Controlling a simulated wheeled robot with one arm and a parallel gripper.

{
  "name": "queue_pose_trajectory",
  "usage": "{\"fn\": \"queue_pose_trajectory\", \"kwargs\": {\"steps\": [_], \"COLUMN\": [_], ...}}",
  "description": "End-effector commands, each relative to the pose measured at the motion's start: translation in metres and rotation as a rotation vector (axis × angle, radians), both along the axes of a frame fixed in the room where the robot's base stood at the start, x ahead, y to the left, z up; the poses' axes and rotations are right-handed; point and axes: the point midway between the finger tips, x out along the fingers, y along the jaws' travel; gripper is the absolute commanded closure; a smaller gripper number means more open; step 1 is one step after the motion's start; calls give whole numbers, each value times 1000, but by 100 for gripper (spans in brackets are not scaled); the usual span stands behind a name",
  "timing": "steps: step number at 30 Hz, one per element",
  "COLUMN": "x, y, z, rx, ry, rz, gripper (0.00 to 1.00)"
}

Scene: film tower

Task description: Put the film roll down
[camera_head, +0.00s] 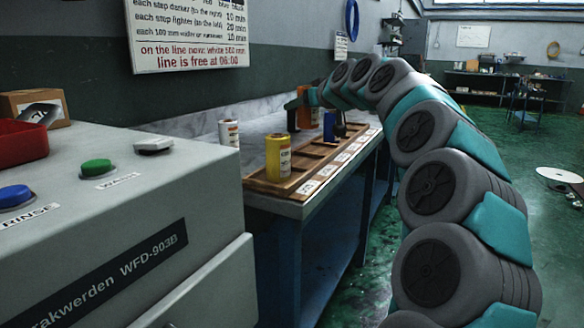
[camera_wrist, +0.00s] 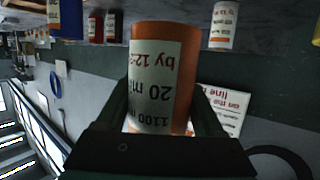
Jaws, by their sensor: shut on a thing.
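My gripper (camera_head: 296,104) is at the far end of my stretched arm, above the bench. It is shut on an orange film roll (camera_head: 304,108) with a white printed label. In the wrist view this roll (camera_wrist: 158,70) fills the space between the two fingers of my gripper (camera_wrist: 161,98), and its label reads upside down. In the head view the roll appears over the far part of a wooden tray (camera_head: 312,159); I cannot tell how high it is above it. A yellow roll (camera_head: 278,160) stands in the tray's near end, and a blue roll (camera_head: 329,126) farther back.
A white-labelled roll (camera_head: 229,133) stands on the bench behind the tray. Several labels line the tray's front edge. A grey machine (camera_head: 120,220) with buttons fills the near left. The wall, with a sign (camera_head: 190,32), runs behind the bench.

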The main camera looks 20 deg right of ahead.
Motion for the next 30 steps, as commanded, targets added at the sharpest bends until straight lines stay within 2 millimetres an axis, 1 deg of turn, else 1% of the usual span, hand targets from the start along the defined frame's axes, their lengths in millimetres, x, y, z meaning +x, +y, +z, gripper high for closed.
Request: {"fn": "queue_pose_trajectory", "kwargs": {"steps": [1,3,8,11,18,23,30], "x": [6,10,14,13,13,13,13], "y": [3,6,8,9,9,8,8], "z": [3,5,-1,-13,-50,-62,-91], "rx": [-3,-5,-4,-2,-1,-4,-2], "ry": [-3,-4,-4,-3,-1,-4,-4], "rz": [2,5,7,8,9,7,6], "gripper": [98,98,98,98,98,98,98]}}
